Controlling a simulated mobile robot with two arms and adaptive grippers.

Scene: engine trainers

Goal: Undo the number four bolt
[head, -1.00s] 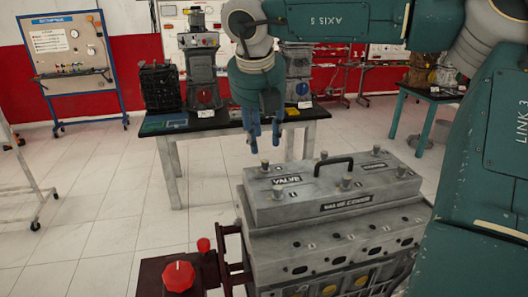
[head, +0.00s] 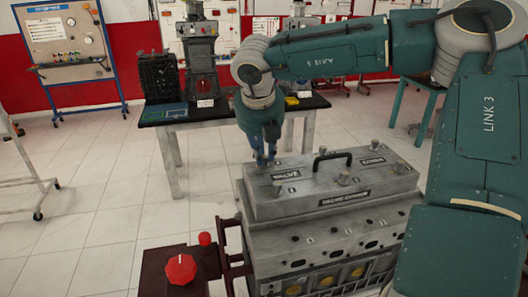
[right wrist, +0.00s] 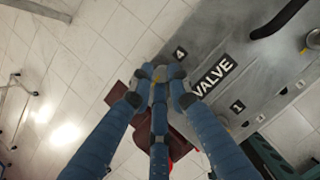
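The number four bolt (right wrist: 160,74) is at the back left corner of the grey valve cover (head: 300,207), beside the label "4" in the right wrist view. It is mostly hidden by the fingers of my right gripper (head: 265,160). In the right wrist view the blue fingertips of this gripper (right wrist: 158,88) come together around the bolt head, with a small yellowish part showing between them. The fingers look shut on it, and the bolt seems still seated in the cover. My left gripper is in no view.
A black handle (head: 333,156) arches over the cover. A red knob (head: 181,269) stands at the front left. A table (head: 165,115) with equipment stands behind.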

